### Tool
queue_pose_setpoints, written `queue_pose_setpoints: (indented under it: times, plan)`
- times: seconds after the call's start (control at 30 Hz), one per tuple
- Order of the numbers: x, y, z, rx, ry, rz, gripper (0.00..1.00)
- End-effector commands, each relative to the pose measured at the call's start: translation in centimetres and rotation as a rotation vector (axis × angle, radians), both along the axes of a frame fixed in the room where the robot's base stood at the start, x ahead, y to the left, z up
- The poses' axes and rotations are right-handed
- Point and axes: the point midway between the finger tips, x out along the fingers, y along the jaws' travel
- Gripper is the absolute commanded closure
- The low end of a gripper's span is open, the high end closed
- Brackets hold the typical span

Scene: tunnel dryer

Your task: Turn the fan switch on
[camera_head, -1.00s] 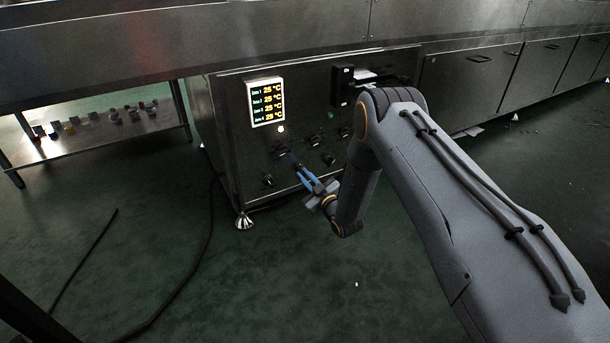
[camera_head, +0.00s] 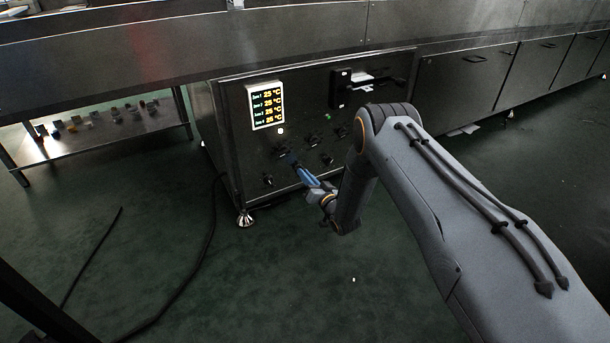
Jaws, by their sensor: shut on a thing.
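The control panel (camera_head: 308,95) is the dark front of a metal cabinet, with several small black knobs. My gripper (camera_head: 293,161) has blue fingers and is shut on a knob at the panel's lower left, which its fingertips mostly hide. A free knob (camera_head: 268,180) is just below and left of the fingertips. More knobs sit to the right, one of them at the upper right of my gripper (camera_head: 311,141). No label is readable, so I cannot tell which one is the fan switch. The held knob's angle is hidden.
A lit display (camera_head: 266,105) reads 25 °C on several lines. A black box (camera_head: 340,88) is at the upper right. A low shelf (camera_head: 100,140) with small objects stands left. A cable (camera_head: 208,225) lies on the floor.

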Motion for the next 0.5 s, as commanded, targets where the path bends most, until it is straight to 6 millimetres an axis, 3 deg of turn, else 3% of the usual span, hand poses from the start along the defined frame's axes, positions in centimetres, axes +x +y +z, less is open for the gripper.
queue_pose_setpoints:
  times: [0.5]
  plan:
    - [0.02, -0.14, -0.11, 0.184, 0.125, -0.001, 1.00]
